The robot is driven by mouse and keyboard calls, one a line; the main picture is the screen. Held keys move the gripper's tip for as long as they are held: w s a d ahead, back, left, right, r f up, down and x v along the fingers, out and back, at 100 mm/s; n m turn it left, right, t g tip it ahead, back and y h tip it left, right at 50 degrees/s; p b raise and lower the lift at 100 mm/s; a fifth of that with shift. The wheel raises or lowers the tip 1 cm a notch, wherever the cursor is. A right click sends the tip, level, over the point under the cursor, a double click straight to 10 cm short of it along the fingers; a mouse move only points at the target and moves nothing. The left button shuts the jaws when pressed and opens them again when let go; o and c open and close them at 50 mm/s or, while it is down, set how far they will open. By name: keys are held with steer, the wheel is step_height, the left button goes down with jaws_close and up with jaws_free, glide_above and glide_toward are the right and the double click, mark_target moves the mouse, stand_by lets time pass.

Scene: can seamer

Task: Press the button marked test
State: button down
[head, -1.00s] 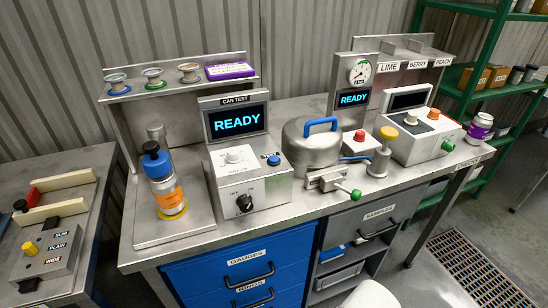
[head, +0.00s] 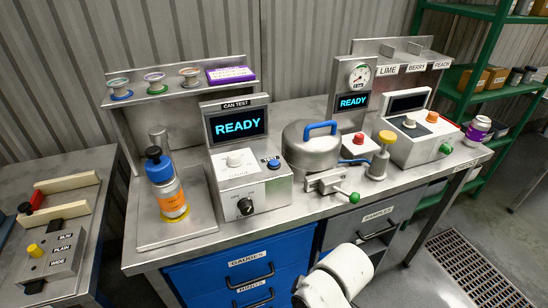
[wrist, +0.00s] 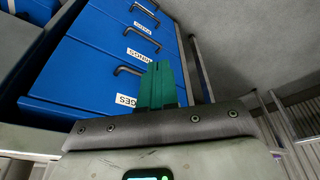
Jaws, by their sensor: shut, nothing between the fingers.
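The can test box (head: 249,188) stands on the steel bench with a screen (head: 237,123) reading READY, under a CAN TEST sign. Its sloped top carries a blue button (head: 273,162) at right and a white knob (head: 234,159) at left; the small lettering by the button is too small to read. A black dial (head: 245,206) is on its front. My gripper (wrist: 158,66) shows in the wrist view, teal fingers shut together and empty, in front of the blue drawers and apart from them. The head view shows only my white arm links low in front of the bench, not the fingers.
A blue-capped bottle (head: 165,184) stands left of the box. A lidded steel pot (head: 311,147) with a blue handle and a green-knobbed clamp (head: 333,186) stand close on its right. The blue drawers (head: 243,270) are below the bench front.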

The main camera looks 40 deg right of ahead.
steer(key=w+d+r+n+t+p, duration=0.1)
steer(key=w+r+n+t+p, duration=0.1)
steer(key=w+r+n, duration=0.45)
step_height(320, 180, up, 26)
steer(key=f+n+t+p, duration=0.1)
steer(key=n+t+p, duration=0.25)
steer(key=n, duration=1.45)
glide_above(278, 163)
steer(key=shift+r+y+b, duration=0.25)
steer(key=shift+y+b, duration=0.05)
steer(key=shift+y, duration=0.1)
steer(key=shift+f, duration=0.1)
steer(key=shift+f+b, duration=2.95)
steer(key=shift+f, duration=1.35)
steer(key=shift+f, duration=0.2)
steer(key=shift+f+b, duration=0.25)
steer(key=shift+b, duration=0.2)
